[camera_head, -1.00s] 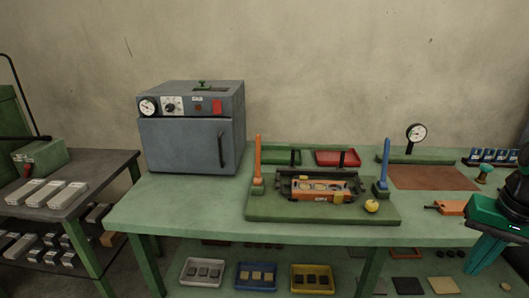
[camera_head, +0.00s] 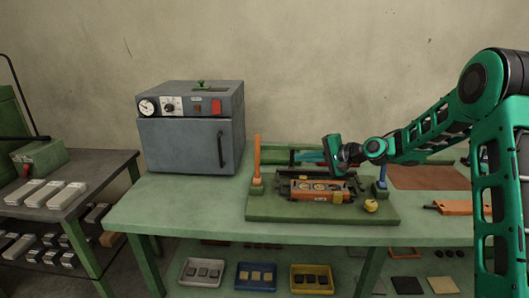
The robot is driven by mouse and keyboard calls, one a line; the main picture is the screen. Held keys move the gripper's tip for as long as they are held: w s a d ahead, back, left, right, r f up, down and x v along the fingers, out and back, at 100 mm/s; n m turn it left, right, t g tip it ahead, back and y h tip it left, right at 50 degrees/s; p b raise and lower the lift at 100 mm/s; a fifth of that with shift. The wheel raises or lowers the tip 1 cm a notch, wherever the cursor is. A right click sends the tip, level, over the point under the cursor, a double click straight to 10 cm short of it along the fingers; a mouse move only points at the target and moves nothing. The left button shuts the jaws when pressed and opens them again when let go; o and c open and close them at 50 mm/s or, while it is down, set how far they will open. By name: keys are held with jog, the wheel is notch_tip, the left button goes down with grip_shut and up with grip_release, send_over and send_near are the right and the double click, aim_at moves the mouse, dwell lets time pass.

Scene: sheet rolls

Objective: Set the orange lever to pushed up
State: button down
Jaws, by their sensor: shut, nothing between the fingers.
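My gripper (camera_head: 308,156) is shut and empty. It reaches in from the right above the back of the fixture, pointing left toward the lever. In the picture a gap separates its tips from the lever. The blue lever (camera_head: 381,186) is at the plate's right side, its upper part hidden behind my arm.
An orange mould block (camera_head: 316,195) sits mid-plate between dark rails, with a yellow knob (camera_head: 371,206) at front right. A grey oven (camera_head: 187,145) stands left of the orange lever. An orange paddle (camera_head: 447,207) lies at right. The bench (camera_head: 180,208) is clear at front left.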

aim_at(257, 159)
jog(key=w+a+m+y, duration=0.1)
jog(key=w+a, duration=0.3)
jog(key=a, duration=0.9)
jog(key=shift+w+r+m+t+y, duration=0.2)
jog(key=shift+r+m+t+y, duration=0.2)
jog(key=shift+y, duration=0.4)
